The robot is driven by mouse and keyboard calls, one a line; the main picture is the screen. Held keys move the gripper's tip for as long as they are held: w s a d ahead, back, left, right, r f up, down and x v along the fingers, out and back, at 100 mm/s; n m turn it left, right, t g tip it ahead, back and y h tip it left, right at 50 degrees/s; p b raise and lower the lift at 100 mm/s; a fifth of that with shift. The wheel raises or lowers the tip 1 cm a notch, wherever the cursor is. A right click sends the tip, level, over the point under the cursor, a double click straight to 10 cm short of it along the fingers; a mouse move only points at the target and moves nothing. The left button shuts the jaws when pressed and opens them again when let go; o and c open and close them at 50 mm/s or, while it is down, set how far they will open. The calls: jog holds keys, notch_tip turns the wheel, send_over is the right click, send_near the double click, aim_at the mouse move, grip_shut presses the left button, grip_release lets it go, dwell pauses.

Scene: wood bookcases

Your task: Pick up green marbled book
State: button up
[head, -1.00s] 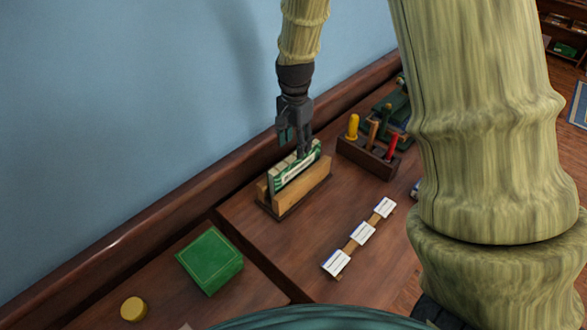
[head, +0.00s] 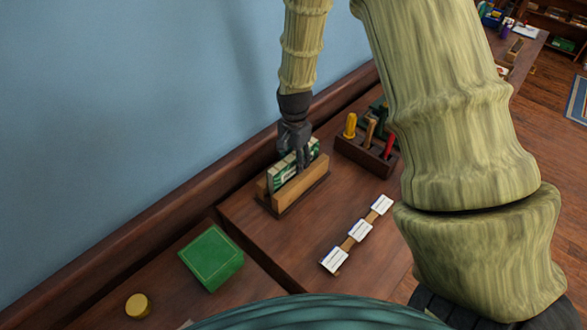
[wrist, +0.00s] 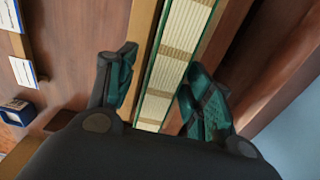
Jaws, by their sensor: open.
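The green marbled book (head: 290,171) stands on edge in a wooden holder (head: 300,188) on the desk, in the head view. My gripper (head: 304,160) is at the book from above and partly hides it. In the wrist view the book (wrist: 172,65) shows its pale page edges and thin green covers. My gripper (wrist: 160,90) is open there, with one teal-padded finger on each side of the book. I cannot tell whether either finger touches it.
A wooden rack (head: 364,155) with yellow, brown and red-handled tools stands behind the holder. White cards (head: 360,231) lie in a row in front. A green box (head: 211,257) and a yellow round tin (head: 138,306) are at lower left. The blue wall (head: 130,120) is close behind.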

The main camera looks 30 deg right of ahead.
jog(key=shift+f, duration=0.15)
grip_shut()
dwell(0.5)
